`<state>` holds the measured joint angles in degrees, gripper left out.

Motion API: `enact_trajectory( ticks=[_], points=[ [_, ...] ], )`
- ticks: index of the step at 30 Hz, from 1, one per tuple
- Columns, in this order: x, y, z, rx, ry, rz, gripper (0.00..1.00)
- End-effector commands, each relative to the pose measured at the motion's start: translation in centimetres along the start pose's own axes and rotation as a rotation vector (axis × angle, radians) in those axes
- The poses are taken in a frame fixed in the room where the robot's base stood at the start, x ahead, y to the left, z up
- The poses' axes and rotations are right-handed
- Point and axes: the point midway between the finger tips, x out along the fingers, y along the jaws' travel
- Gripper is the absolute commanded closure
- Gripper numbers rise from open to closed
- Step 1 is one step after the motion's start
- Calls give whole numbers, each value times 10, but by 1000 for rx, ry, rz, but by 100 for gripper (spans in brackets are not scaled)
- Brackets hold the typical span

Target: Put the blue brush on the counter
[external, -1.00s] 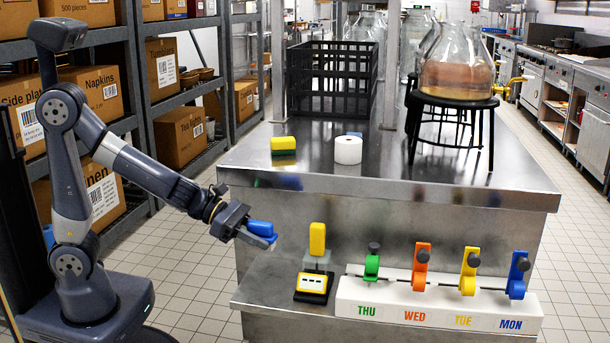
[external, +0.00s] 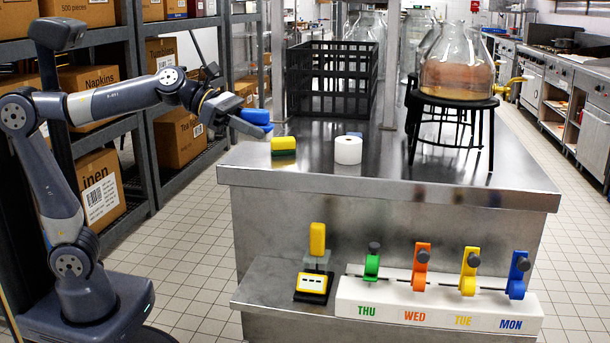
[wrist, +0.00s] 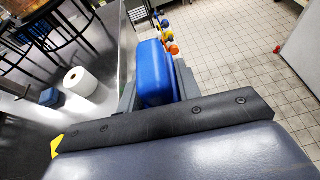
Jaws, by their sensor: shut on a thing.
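The blue brush (external: 255,116) is held in my gripper (external: 246,124) in the external view. It sits just above counter height, off the counter's left edge, a little left of the yellow sponge. In the wrist view the brush (wrist: 154,73) shows as a blue block between the fingers of my gripper (wrist: 158,88). My gripper is shut on it. The steel counter (external: 400,185) stands to the right; its top also shows at the left of the wrist view (wrist: 85,125). The underside of the brush is mostly hidden.
A yellow sponge (external: 283,144) and a white roll (external: 348,150) are on the counter, with a small blue thing behind the roll. A black crate (external: 330,95) and a glass jar on a black stand (external: 455,102) stand farther back. The counter's front middle is clear.

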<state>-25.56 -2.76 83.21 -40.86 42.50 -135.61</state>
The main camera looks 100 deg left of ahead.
Motion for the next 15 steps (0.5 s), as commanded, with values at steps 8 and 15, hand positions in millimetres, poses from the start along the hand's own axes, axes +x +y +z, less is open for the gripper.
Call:
enact_trajectory(
  ticks=[8,15],
  points=[
    [-6,23,50,-10,6,14,91],
    [12,78,74,-27,5,47,91]
  ],
)
